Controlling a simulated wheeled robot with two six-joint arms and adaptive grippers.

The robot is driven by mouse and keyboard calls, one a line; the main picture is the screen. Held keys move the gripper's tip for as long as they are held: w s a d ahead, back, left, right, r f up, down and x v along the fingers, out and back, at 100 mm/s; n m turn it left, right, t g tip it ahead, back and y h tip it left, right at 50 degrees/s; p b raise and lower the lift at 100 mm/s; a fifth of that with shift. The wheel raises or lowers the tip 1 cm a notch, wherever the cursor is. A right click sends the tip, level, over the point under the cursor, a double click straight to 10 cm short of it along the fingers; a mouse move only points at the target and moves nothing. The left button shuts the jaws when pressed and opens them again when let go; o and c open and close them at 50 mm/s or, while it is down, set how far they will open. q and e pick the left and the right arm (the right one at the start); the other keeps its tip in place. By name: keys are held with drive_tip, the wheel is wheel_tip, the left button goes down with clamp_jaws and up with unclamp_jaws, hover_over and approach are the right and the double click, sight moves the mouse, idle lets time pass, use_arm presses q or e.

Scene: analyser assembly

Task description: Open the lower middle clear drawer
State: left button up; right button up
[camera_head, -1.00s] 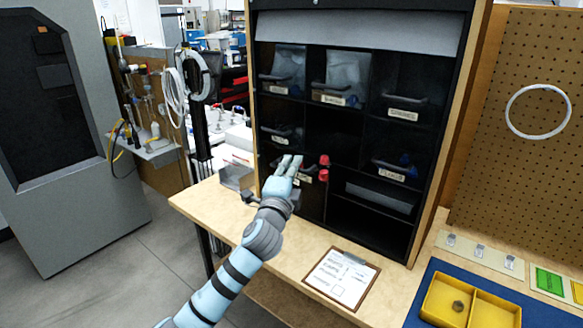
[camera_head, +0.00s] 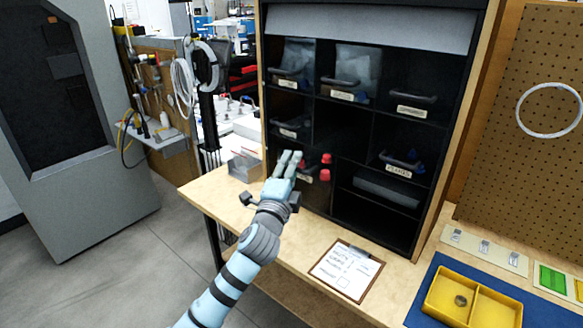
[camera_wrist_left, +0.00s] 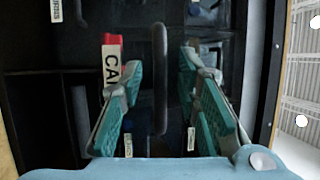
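The black cabinet (camera_head: 458,110) holds rows of drawers with white labels. A lower drawer has red pieces (camera_head: 325,174) showing at its front, beside a white label (camera_head: 306,178). My left gripper (camera_head: 290,160) is in front of this drawer and hides part of it. In the left wrist view, the dark bar handle (camera_wrist_left: 160,80) lies between the two open teal fingers (camera_wrist_left: 160,100), with gaps on both sides. A label reading "CA" (camera_wrist_left: 110,72) shows beside the left finger, partly covered. The drawer looks shut. My right gripper is not in view.
A clipboard (camera_head: 345,272) lies on the wooden counter below the cabinet. A yellow divided tray (camera_head: 473,296) sits on a blue mat at the right. Other drawer handles surround the gripper.

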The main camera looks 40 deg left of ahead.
use_arm(q)
drive_tip(key=v, duration=1.2)
drive_tip(key=shift+r, duration=0.1)
drive_tip(key=shift+d, duration=0.1)
